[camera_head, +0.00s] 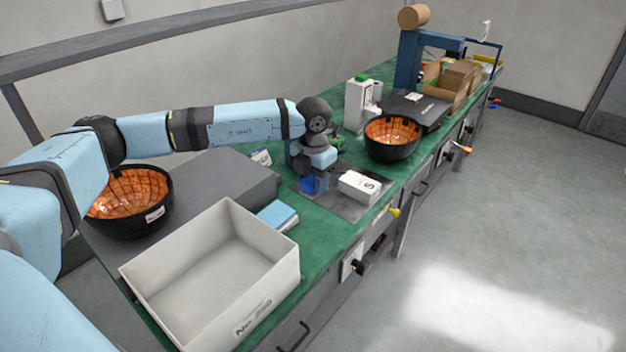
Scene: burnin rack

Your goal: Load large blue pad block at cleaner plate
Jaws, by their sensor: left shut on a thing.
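My left arm reaches in from the left, and its gripper (312,172) points down over the far left part of a dark grey plate (338,207) on the green bench top. The gripper is shut on a blue block (313,186), whose upper part is partly hidden by the gripper. The block is low over the plate; I cannot tell whether it touches it. A white block with dark lettering (360,186) lies on the plate to the right. A light blue block with a pale side (277,216) lies on the bench, nearer me. My right gripper is not in view.
A large open white bin (268,282) stands in front, empty inside. Black bowls with orange interiors stand at left (130,225) and at the back (395,155). A grey slab (215,180) lies beside the bin. White bottles (357,105) and cardboard boxes (455,80) stand farther back.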

